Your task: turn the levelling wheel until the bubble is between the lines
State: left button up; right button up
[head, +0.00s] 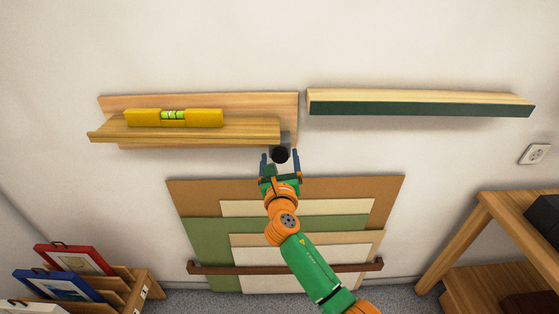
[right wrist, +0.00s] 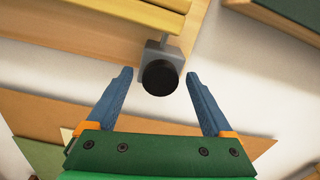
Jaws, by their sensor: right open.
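The levelling wheel is a black round knob (head: 280,154) on a grey bracket at the right end of a wooden ledge (head: 190,130). It also shows in the right wrist view (right wrist: 160,77). A yellow spirit level (head: 205,118) lies on the ledge, with a green vial (head: 173,115) in its middle. The bubble is too small to place against the lines. My right gripper (head: 280,160) is open, its blue fingers on either side of the knob and just below it. In the right wrist view the fingertips (right wrist: 160,75) stand apart from the knob. My left gripper is not in view.
A second shelf (head: 420,103) with a dark green front hangs to the right. Boards (head: 190,195) lean on the wall below, behind a brown rail (head: 215,268). A print rack (head: 140,285) stands lower left, a wooden table (head: 490,235) lower right.

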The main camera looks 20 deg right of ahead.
jog(key=shift+w+d+f, duration=0.1)
jog(key=c, duration=0.7)
grip_shut()
jog(key=shift+m, duration=0.4)
jog(key=m, duration=0.4)
jog(key=shift+f+m+b, duration=0.1)
jog(key=shift+m+b, duration=0.2)
jog(key=shift+m, duration=0.1)
jog(key=shift+m+b, duration=0.55)
jog(key=shift+m, duration=1.95)
